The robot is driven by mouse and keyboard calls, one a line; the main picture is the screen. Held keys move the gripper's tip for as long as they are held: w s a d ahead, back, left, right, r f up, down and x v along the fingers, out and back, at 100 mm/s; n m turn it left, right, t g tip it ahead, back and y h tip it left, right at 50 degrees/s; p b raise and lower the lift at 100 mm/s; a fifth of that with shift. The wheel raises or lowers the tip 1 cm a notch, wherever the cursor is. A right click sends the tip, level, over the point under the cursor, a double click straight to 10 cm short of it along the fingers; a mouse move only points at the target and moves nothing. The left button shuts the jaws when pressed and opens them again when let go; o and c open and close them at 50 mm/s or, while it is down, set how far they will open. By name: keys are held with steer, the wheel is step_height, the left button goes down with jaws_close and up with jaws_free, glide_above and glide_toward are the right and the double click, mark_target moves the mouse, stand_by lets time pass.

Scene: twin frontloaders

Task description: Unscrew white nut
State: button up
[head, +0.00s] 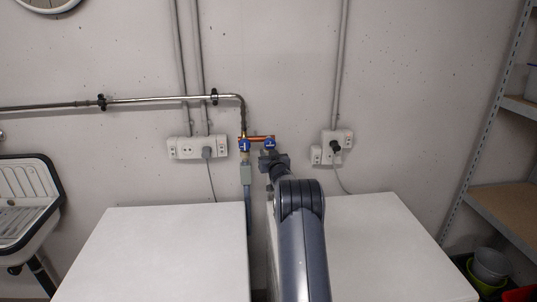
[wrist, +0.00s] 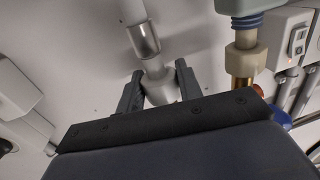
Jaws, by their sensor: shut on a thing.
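In the wrist view the white nut (wrist: 160,91) sits between the two dark fingers of my gripper (wrist: 158,84), which is shut on it. A white and silver hose end (wrist: 145,45) runs from the nut toward the top of the picture. In the head view my gripper (head: 272,163) is at the wall, just below the right blue valve (head: 270,144). The nut is hidden there behind my gripper and arm.
Beside the gripper is a second line with a left blue valve (head: 244,146), a grey box (head: 246,174) and a beige nut (wrist: 241,60). Two white machines (head: 150,255) stand below with a narrow gap between. Sockets (head: 187,148) flank the valves.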

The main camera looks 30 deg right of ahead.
steer(key=shift+f+m+g+h+b, duration=0.25)
steer(key=shift+m+h+b, duration=0.4)
steer(key=shift+b, duration=2.4)
steer(key=b, duration=0.3)
steer(key=h+b, duration=0.1)
steer(key=b, duration=0.1)
steer(key=shift+d+r+h+b, duration=0.15)
steer(key=shift+r+h+b, duration=0.1)
steer(key=shift+b, duration=0.15)
steer(key=b, duration=0.4)
steer(key=shift+f+m+g, duration=0.1)
steer(key=shift+m+g, duration=0.25)
steer(key=b, duration=0.4)
steer(key=shift+w, duration=0.2)
steer(key=b, duration=0.3)
steer(key=shift+h+b, duration=0.3)
steer(key=shift+h, duration=0.1)
steer(key=shift+c, duration=0.2)
